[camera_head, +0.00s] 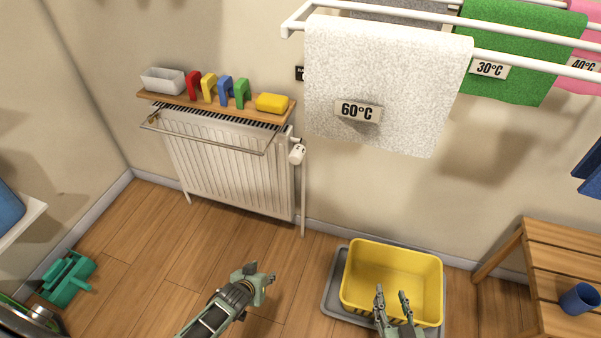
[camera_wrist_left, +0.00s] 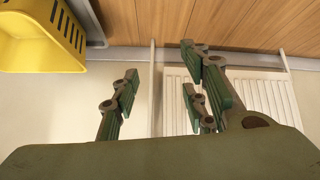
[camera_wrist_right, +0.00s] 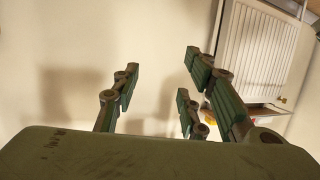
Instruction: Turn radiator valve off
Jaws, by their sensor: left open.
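The radiator valve (camera_head: 297,153) is a small white knob at the upper right end of the white radiator (camera_head: 226,165) in the head view. Small dark marks show on it, too small to read. My left gripper (camera_head: 262,280) is open and empty, in front of and below the radiator, well apart from the valve. In the left wrist view its fingers (camera_wrist_left: 160,100) are spread, with the radiator's panel behind them. My right gripper (camera_head: 392,296) is open and empty, seen in front of the yellow basket. Its spread fingers (camera_wrist_right: 158,95) show in the right wrist view.
A wooden shelf (camera_head: 145,96) with colored items and a rail (camera_head: 210,146) sit over the radiator. A white towel (camera_head: 385,70) hangs right of the valve. The yellow basket (camera_head: 355,262) stands on a grey tray. A wooden bench (camera_head: 560,240) is at right. Floor before the radiator is clear.

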